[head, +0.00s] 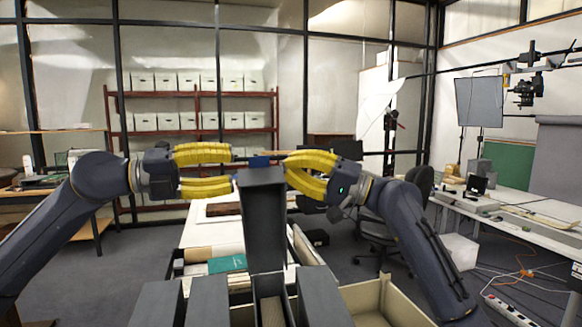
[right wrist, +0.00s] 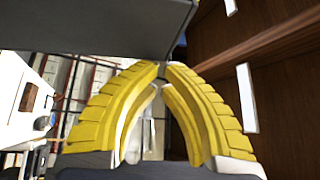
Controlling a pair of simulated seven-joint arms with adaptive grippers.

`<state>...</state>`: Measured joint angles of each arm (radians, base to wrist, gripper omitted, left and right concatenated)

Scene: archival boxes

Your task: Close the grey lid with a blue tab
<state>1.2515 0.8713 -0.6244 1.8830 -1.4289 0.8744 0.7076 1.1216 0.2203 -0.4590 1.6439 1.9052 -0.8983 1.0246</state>
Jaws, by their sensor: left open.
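A grey lid (head: 263,222) stands upright at the middle of the head view, with a blue tab (head: 260,162) at its top edge. Below it is an open grey box (head: 271,305). My left gripper (head: 234,170) is open and empty, its fingertips just left of the lid's top. My right gripper (head: 286,166) is at the lid's upper right edge. In the right wrist view its fingertips (right wrist: 164,70) come together beside a grey panel (right wrist: 90,28), which looks like the lid. Whether they touch it is unclear.
Several grey boxes (head: 208,300) stand in a row at the front. A beige open box (head: 392,299) is at the right. Behind the lid, a white table (head: 205,232) bears a teal book (head: 227,264). A side table with equipment (head: 530,215) stands far right.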

